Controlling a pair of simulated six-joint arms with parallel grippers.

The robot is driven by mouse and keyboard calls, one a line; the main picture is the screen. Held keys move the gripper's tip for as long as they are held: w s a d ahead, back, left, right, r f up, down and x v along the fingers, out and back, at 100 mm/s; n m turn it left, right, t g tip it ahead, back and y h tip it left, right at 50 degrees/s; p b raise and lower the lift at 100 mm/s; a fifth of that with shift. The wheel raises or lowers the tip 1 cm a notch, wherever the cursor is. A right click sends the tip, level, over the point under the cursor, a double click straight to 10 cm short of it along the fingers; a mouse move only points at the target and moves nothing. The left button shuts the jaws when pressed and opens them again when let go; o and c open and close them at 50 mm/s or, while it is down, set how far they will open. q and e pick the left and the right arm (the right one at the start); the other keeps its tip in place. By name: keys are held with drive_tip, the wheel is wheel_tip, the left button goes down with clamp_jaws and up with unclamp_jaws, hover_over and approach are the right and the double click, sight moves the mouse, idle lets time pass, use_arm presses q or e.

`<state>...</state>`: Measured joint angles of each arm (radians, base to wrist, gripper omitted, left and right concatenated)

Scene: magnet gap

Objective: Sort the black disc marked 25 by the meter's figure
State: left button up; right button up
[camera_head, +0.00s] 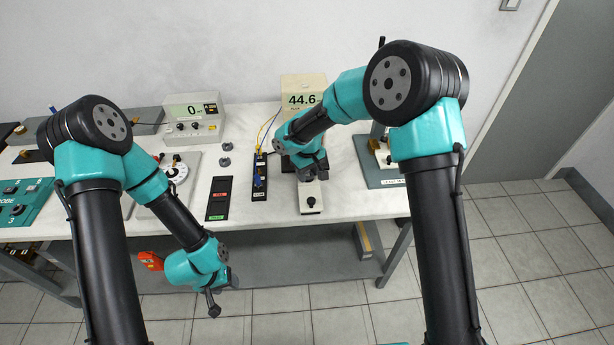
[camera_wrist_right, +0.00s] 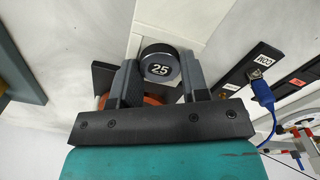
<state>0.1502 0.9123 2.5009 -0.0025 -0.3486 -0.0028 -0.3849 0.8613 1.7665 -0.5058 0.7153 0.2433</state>
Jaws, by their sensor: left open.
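The black disc marked 25 (camera_wrist_right: 160,65) sits between the two fingers of my right gripper (camera_wrist_right: 160,72) in the right wrist view, its numbered face toward the camera. The fingers appear to touch its sides. In the head view my right gripper (camera_head: 312,172) is over the back of a pale block (camera_head: 312,193) in front of a beige meter (camera_head: 302,92) reading 44.6; the disc is hidden there. A black tray (camera_head: 218,199) with a red and a green label lies left of it. My left gripper (camera_head: 222,296) is open and empty, in front of the table's front edge.
A second meter (camera_head: 194,124) reading 0 stands at the back left. A black strip (camera_head: 259,177) with a blue plug (camera_head: 259,180) and cables stands between tray and block. A grey-blue stand (camera_head: 378,172) is at right.

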drive_tip(key=c, duration=0.3)
drive_tip(key=shift+r, duration=2)
drive_tip(key=shift+c, duration=0.2)
